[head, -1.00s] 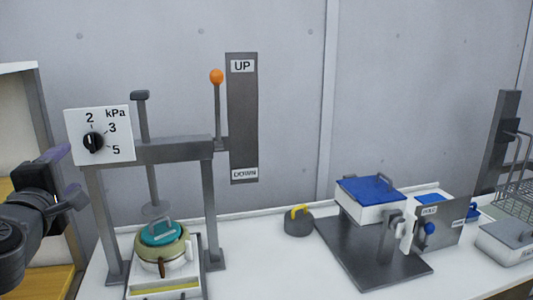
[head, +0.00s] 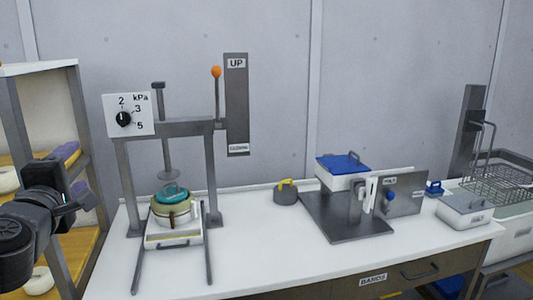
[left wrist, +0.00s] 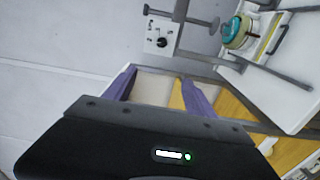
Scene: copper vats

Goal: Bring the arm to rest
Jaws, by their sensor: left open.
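My left gripper (head: 76,176) is at the left edge of the head view, left of the press and in front of the shelf rack. It holds nothing that I can see. In the left wrist view its two purple fingers (left wrist: 158,76) stand apart with nothing between them. It is clear of the press and the bench top. My right gripper is not in view.
A press frame (head: 170,128) with a pressure dial (head: 124,118) stands on the white bench (head: 262,250), a teal-lidded pot (head: 174,208) under its plate. A shelf rack (head: 88,262) is at left. A weight (head: 285,195), a blue-lidded box (head: 342,181) and a wire basket (head: 500,178) lie rightward.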

